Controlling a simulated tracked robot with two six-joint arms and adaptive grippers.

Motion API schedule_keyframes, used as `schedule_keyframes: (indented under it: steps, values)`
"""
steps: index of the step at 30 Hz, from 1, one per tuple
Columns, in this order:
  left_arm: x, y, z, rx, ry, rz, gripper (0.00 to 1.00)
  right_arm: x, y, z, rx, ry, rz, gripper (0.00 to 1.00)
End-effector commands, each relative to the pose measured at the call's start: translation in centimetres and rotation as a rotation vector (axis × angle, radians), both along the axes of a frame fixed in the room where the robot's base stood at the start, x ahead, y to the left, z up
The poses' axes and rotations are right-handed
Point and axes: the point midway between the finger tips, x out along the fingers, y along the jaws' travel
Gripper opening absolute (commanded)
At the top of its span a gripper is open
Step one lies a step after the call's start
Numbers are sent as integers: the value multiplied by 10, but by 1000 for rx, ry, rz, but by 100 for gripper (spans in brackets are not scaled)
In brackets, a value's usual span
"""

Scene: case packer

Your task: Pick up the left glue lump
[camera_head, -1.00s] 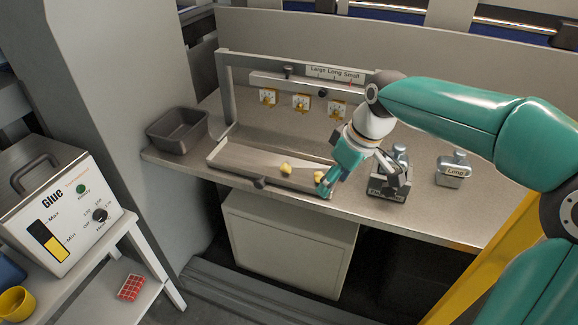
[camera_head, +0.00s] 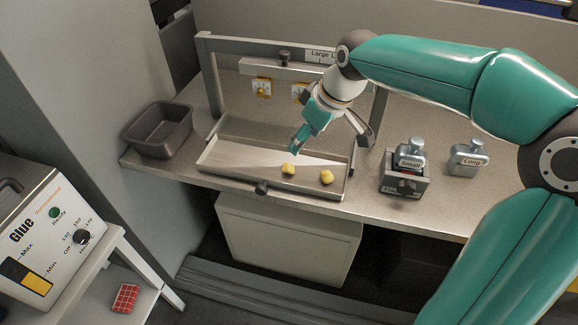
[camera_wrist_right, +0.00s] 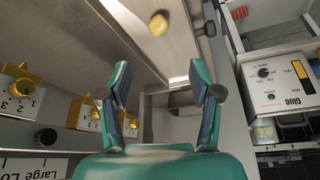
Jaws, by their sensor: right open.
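The left glue lump (camera_head: 288,169), small and yellow, lies in the shallow metal tray (camera_head: 225,158) on the bench. A second yellow lump (camera_head: 326,177) lies to its right in the same tray. My right gripper (camera_head: 298,143) is above the tray, its fingertips just above and behind the left lump in the head view. In the right wrist view the gripper (camera_wrist_right: 161,85) is open, with nothing between its fingers. One yellow lump (camera_wrist_right: 158,24) shows there beyond the fingertips; I cannot tell which. My left gripper is not in view.
A metal frame with yellow dials (camera_head: 262,87) stands behind the tray, close to my right gripper. An empty dark bin (camera_head: 160,130) is left of the tray. Metal blocks labelled Small (camera_head: 410,155) and Long (camera_head: 467,160) stand to the right. The glue machine (camera_head: 50,235) is at lower left.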

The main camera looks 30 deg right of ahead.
Motion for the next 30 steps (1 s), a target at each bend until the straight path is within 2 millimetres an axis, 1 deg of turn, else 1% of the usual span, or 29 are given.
schedule_keyframes:
  steps: [1,3,6,9,17,24,27,30]
  values:
    - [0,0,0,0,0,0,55,3,1,-13,1,8,-2,64]
    - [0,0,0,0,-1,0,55,8,2,-27,0,6,-3,64]
    - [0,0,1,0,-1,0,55,14,3,-44,0,5,-5,64]
    - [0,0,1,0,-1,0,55,19,4,-56,1,5,-6,64]
    - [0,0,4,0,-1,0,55,24,5,-71,1,4,-9,64]
    - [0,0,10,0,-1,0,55,31,8,-104,1,6,-7,64]
    - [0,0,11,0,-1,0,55,35,9,-112,1,4,-9,64]
    - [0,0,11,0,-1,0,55,37,9,-115,1,0,-9,64]
